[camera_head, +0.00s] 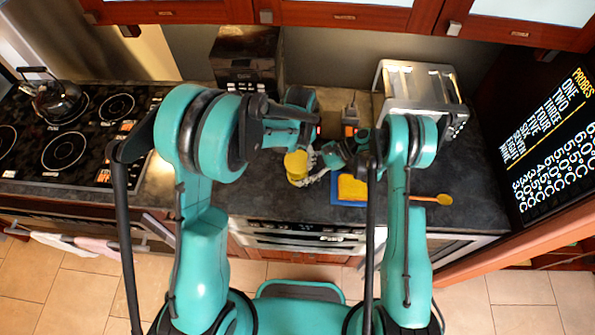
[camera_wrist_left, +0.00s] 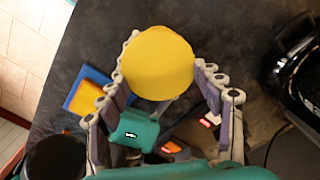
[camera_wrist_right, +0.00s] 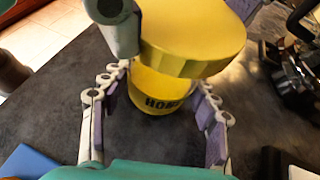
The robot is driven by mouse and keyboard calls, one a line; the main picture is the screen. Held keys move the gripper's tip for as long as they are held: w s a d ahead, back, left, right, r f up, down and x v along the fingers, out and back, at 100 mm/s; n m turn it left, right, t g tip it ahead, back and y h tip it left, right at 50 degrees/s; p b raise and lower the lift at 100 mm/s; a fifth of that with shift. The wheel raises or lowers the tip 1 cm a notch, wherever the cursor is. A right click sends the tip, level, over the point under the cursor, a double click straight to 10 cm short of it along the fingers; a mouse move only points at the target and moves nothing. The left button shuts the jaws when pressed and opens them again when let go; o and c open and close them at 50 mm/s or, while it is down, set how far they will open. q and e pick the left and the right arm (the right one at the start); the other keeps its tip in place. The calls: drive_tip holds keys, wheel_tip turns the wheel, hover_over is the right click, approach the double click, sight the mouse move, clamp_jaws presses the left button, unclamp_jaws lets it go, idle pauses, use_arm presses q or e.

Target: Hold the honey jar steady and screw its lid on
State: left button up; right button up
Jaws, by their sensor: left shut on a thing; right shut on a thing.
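The honey jar (camera_wrist_right: 157,101) is yellow with a dark label, upright on the dark counter. My right gripper (camera_wrist_right: 160,84) is shut around its body, one finger on each side. The yellow round lid (camera_wrist_left: 158,62) is between the fingers of my left gripper (camera_wrist_left: 164,56), which is shut on it from above. In the right wrist view the lid (camera_wrist_right: 195,40) is over the jar's mouth and hides part of the rim; I cannot tell whether they touch. In the head view the lid and jar show as one small yellow shape (camera_head: 297,165).
A yellow sponge (camera_head: 352,187) on a blue board (camera_head: 336,194) and a wooden spoon (camera_head: 432,199) lie right of the jar. A metal appliance (camera_head: 415,85) and a dark machine (camera_head: 245,62) stand behind. A kettle (camera_head: 55,100) is on the stove at left.

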use_arm(q)
drive_tip(key=shift+f, duration=0.4)
idle(1.2)
use_arm(e)
drive_tip(key=c, duration=0.7)
use_arm(q)
drive_tip(key=o, duration=0.9)
drive_tip(key=shift+c, duration=0.2)
use_arm(e)
drive_tip(key=shift+c, duration=0.8)
